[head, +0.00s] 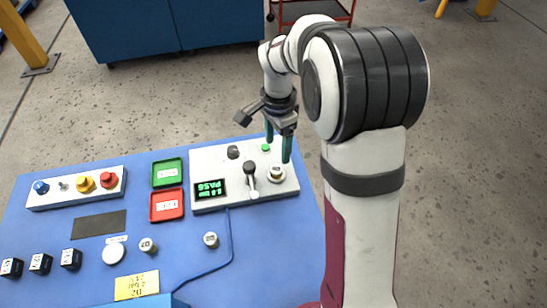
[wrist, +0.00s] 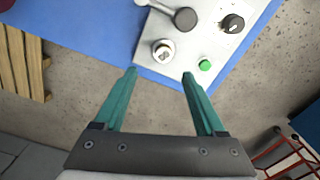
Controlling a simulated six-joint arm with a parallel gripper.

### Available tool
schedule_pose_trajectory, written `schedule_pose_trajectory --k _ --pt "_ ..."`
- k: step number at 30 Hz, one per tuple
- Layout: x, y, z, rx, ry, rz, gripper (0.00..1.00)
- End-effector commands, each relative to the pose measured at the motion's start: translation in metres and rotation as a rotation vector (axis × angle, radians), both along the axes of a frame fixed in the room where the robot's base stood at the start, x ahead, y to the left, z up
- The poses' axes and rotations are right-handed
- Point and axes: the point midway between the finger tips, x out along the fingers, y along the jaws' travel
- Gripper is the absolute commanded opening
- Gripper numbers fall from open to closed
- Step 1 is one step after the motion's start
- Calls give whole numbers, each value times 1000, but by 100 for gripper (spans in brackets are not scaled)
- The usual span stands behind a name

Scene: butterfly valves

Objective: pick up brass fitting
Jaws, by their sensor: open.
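A small round fitting with a pale top and brass-toned side (head: 276,173) sits upright at the right end of the light grey test panel. It also shows in the wrist view (wrist: 163,51), just beyond my fingertips. My gripper (head: 278,147) is open and empty, its green fingers pointing down near the panel's right edge. Two similar small fittings stand on the blue bench, one left (head: 148,245) and one nearer the middle (head: 211,239). Their metal is hard to tell.
The panel (head: 221,164) carries a green-lit display (head: 209,189), a dark-headed lever (head: 250,174), a black knob (head: 233,152) and a green button (head: 265,147). A green tray (head: 153,173) and red tray (head: 152,206) lie left of it. A control box (head: 50,198) is further left.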

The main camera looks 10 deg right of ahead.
Motion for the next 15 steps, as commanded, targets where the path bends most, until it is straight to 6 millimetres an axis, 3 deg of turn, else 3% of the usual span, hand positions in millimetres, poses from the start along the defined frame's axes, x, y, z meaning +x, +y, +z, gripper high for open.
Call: schedule_pose_trajectory --k 3,8,15 --pt "-1 0 -30 1 4 1 72" --pt "1 0 -51 0 1 1 72" --pt "8 0 -95 0 2 1 72"
